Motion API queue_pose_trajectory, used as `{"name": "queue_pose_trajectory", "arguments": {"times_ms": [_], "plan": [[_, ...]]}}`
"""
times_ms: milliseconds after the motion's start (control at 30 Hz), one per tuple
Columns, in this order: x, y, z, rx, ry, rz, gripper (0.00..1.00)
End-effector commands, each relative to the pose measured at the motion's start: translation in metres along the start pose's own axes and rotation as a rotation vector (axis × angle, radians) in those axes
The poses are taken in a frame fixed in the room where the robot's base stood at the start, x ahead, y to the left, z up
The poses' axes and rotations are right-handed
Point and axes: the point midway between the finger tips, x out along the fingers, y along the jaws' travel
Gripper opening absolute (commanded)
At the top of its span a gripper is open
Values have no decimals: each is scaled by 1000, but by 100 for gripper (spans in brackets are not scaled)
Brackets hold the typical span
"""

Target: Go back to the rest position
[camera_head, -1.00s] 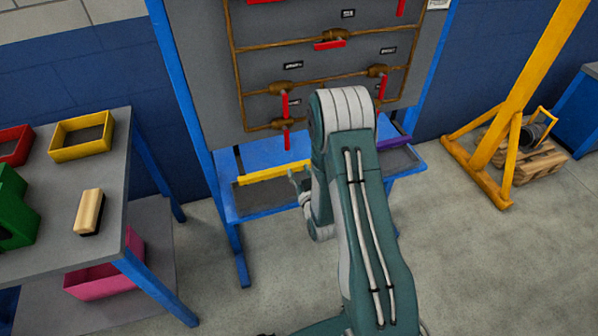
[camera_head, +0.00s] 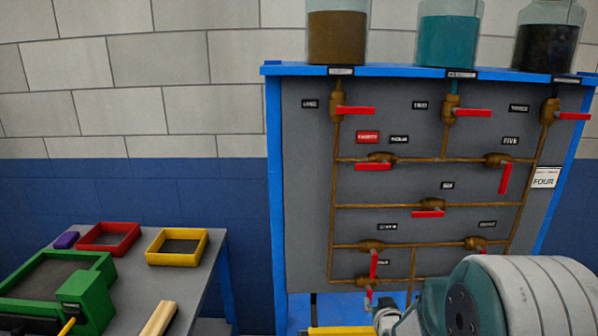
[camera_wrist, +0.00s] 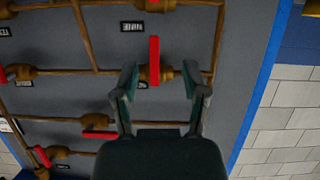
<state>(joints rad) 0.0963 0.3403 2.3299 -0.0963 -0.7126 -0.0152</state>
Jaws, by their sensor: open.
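My gripper (camera_wrist: 161,88) shows in the wrist view with its two dark fingers spread apart and nothing between them held. Beyond the fingers is a grey panel with brass pipes. A red valve handle (camera_wrist: 154,60) on a brass valve appears between the fingertips; I cannot tell the distance. In the head view my arm rises at the bottom right in front of the panel (camera_head: 300,200). The gripper's fingers are not clear there. The wrist view is upside down.
Jars of brown (camera_head: 337,38), teal (camera_head: 448,42) and black (camera_head: 547,47) contents stand on top of the panel. A grey table (camera_head: 207,262) at left holds a yellow tray (camera_head: 150,258), a red tray (camera_head: 82,246), a green machine (camera_head: 95,296) and a wooden block (camera_head: 158,319).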

Motion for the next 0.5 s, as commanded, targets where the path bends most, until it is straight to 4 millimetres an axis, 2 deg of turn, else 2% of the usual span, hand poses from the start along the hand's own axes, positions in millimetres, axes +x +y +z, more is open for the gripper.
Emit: {"name": "queue_pose_trajectory", "arguments": {"times_ms": [33,200,367,500], "plan": [[-12,-1,-12,-1,-22,1,57],[-53,-4,-33,3,-134,4,57],[-99,-8,-46,8,-240,4,57],[-143,-12,-51,17,-332,0,57]]}}
